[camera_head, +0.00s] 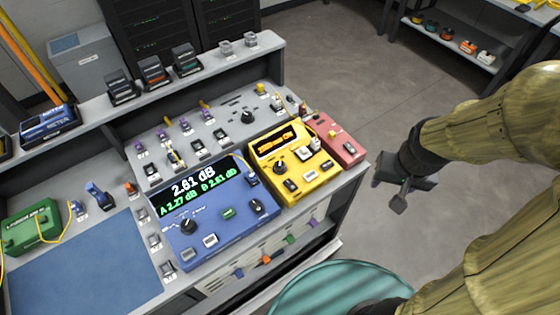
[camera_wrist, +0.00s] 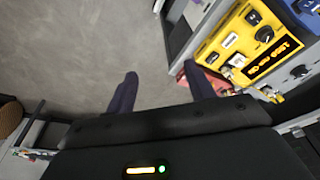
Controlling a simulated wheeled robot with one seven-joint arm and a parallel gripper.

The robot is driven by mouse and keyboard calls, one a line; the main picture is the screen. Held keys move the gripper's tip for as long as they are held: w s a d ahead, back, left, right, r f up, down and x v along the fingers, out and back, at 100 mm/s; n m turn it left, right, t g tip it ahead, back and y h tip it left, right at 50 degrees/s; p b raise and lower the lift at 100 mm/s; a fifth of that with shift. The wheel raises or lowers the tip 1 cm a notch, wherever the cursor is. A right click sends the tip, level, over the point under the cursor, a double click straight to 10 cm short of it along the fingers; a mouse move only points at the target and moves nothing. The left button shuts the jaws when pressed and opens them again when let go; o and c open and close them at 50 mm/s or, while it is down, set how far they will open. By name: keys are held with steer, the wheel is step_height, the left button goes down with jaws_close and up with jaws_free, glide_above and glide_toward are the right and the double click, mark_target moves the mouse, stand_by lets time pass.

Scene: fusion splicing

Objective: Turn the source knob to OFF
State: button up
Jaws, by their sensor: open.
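The yellow source box (camera_head: 318,186) sits at the right part of the bench, with a lit orange display that seems to read ON. Its black source knob (camera_head: 281,167) is below the display. The box shows upside down at the upper right of the wrist view (camera_wrist: 212,48), with the black knob (camera_wrist: 265,35) beside the display. My gripper (camera_head: 402,196) is right of the bench, apart from the box, over the floor. In the wrist view my gripper (camera_wrist: 163,82) is open and empty, its two dark fingers spread above bare floor.
A blue meter (camera_head: 217,238) reading 2.61 dB stands left of the yellow box. A red box (camera_head: 341,148) stands right of it, nearest my gripper. A raised shelf (camera_head: 190,75) runs behind. Grey floor is free right of the bench.

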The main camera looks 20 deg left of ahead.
steer(key=w+a+m+g, duration=0.1)
steer(key=w+a, duration=0.8)
steer(key=a, duration=0.4)
steer(key=m+g+b, duration=0.1)
steer(key=m+g, duration=0.1)
glide_above(280, 165)
steer(key=shift+a+f, duration=0.1)
steer(key=shift+f, duration=0.1)
steer(key=shift+f, duration=0.15)
step_height(280, 165, down, 17)
steer(key=shift+f+p, duration=0.1)
steer(key=shift+p, duration=0.75)
steer(key=c, duration=1)
